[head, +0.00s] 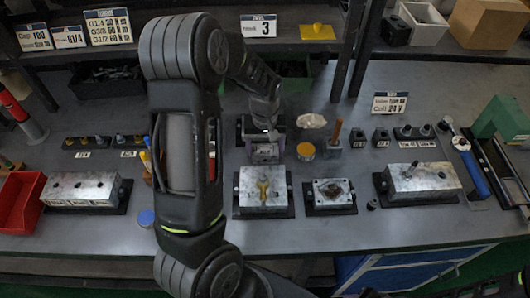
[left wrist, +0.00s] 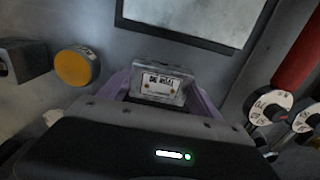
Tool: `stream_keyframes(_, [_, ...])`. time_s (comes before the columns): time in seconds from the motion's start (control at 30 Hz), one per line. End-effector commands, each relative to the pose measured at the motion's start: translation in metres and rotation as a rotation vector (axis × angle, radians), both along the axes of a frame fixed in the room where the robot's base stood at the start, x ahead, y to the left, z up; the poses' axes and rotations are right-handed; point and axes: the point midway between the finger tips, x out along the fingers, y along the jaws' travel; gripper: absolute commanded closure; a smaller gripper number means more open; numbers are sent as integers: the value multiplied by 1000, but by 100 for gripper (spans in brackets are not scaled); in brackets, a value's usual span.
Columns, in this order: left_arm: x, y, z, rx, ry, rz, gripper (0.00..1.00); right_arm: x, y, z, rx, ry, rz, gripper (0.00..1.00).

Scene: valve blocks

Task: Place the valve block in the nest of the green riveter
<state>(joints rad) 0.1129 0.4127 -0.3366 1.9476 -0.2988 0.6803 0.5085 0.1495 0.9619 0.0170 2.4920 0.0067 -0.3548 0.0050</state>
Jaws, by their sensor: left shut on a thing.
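My left gripper (head: 265,128) reaches down at the back middle of the bench in the head view. It is shut on the valve block (head: 265,153), a small grey metal block with a white label. The block's labelled face also shows in the left wrist view (left wrist: 160,84), just past the dark gripper body, with purple parts (left wrist: 204,108) on both sides. The fingertips are mostly hidden, and I cannot tell whether the block is clear of what lies below it. The green riveter (head: 503,118) stands at the far right edge; its nest is not clear. My right gripper is out of view.
A metal block with a yellow piece (head: 263,188) and a plate fixture (head: 331,194) stand in front. A long metal block (head: 424,180) and a blue-handled tool (head: 472,170) lie toward the riveter. A yellow-topped round tin (head: 306,151) is close right of the gripper. The front bench strip is clear.

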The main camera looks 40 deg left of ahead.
Motion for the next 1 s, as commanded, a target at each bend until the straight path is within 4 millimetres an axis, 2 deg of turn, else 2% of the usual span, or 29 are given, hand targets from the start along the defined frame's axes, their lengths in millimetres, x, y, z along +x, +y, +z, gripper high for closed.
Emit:
stream_keyframes(0.2, [1, 0, 2, 1, -2, 0, 97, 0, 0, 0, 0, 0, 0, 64])
stream_keyframes(0.33, [1, 0, 12, 1, -4, 0, 97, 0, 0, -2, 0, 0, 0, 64])
stream_keyframes(0.8, [2, 0, 92, 1, -6, -1, 97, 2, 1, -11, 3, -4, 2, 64])
stream_keyframes(1.0, [0, 0, 101, 1, -1, 0, 97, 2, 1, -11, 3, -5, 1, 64])
